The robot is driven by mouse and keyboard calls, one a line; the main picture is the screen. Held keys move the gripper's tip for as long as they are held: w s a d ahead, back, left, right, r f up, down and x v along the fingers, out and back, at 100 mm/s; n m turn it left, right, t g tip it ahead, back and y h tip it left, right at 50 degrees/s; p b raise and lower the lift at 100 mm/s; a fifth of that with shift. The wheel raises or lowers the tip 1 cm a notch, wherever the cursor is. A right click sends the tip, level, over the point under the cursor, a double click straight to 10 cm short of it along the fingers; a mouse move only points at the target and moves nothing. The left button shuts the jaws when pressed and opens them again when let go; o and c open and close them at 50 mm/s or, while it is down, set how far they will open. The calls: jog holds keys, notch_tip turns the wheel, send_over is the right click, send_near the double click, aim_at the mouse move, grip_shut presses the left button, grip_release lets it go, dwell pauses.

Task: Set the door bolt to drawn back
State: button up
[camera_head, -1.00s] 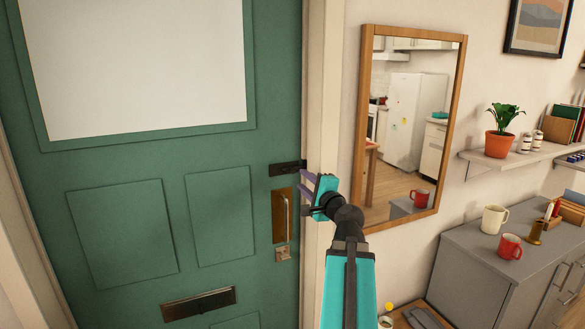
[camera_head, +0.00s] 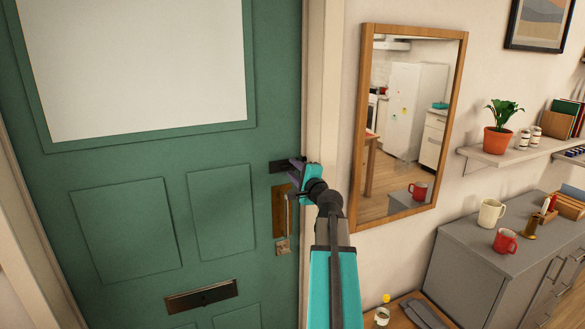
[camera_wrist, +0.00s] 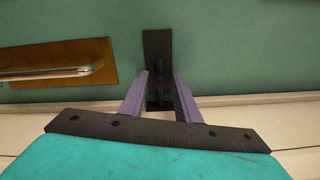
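The door bolt (camera_head: 281,166) is a dark plate on the green door's right edge, above the brass handle plate (camera_head: 279,212). In the wrist view the bolt (camera_wrist: 157,48) runs between my fingers toward the pale door frame, with a small dark knob between the fingertips. My gripper (camera_head: 298,168) is at the bolt's right part. It also shows in the wrist view (camera_wrist: 162,80), its two purple fingers open on either side of the bolt knob. A gap shows between the fingers. I cannot tell whether either finger touches the knob.
The green door (camera_head: 125,225) appears closed, with a letter slot (camera_head: 202,296) low down. A wood-framed mirror (camera_head: 362,110) hangs right of the door frame. A grey cabinet (camera_head: 490,260) with mugs stands at the right.

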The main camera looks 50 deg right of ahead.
jog(key=shift+w+d, duration=0.15)
jog(key=shift+w, duration=0.25)
grip_shut()
jog(key=shift+s, duration=0.1)
